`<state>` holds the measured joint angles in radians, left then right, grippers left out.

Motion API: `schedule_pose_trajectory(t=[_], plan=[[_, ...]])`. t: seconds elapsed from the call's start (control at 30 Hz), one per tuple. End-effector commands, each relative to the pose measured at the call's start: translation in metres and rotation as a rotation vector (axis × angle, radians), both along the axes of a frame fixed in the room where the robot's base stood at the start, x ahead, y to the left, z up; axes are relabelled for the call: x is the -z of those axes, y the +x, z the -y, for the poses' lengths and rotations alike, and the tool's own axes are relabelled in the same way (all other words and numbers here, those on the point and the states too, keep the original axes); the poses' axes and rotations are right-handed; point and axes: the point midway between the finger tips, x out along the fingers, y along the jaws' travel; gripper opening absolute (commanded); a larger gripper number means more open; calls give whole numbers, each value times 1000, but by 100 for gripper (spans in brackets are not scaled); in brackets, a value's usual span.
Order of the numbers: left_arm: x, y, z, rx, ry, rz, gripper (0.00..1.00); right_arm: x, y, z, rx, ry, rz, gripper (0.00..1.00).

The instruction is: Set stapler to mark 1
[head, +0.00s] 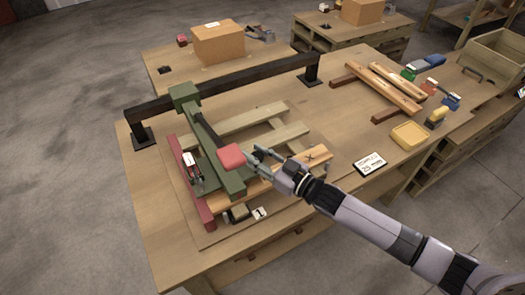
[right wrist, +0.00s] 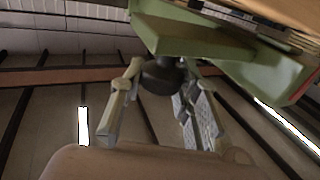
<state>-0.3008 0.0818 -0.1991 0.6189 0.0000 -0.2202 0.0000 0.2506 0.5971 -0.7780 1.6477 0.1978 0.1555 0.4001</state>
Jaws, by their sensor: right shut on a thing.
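The green stapler (head: 216,160) is a long body lying across the wooden slats of a pallet-like frame on the bench. My right gripper (head: 258,156) is shut at the red grip, whose contact is partly hidden. In the right wrist view the fingers (right wrist: 155,105) stand either side of a dark round part (right wrist: 162,75), with green body (right wrist: 200,40) behind. A white tag reading 1 (head: 260,213) lies at the frame's front edge. A dark cross mark (head: 310,157) shows on a slat. My left gripper is not in view.
A black rail (head: 225,88) runs along the bench back. A red bar (head: 190,180) borders the frame's left. Free bench lies between frame and planks.

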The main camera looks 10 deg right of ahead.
Motion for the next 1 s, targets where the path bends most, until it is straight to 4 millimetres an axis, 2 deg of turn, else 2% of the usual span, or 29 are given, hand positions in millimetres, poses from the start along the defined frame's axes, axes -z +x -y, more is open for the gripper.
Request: schedule_pose_trajectory(t=[0.5, 0.53, 0.8, 1.0], plan=[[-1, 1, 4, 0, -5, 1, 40, 1, -3, -6, -3, 4, -2, 0], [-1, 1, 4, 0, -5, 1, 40, 1, -3, -6, -3, 4, -2, 30], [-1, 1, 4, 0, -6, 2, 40, 0, -2, -5, -1, 3, -1, 48], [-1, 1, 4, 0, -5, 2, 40, 0, -2, -4, -1, 2, -1, 49]])
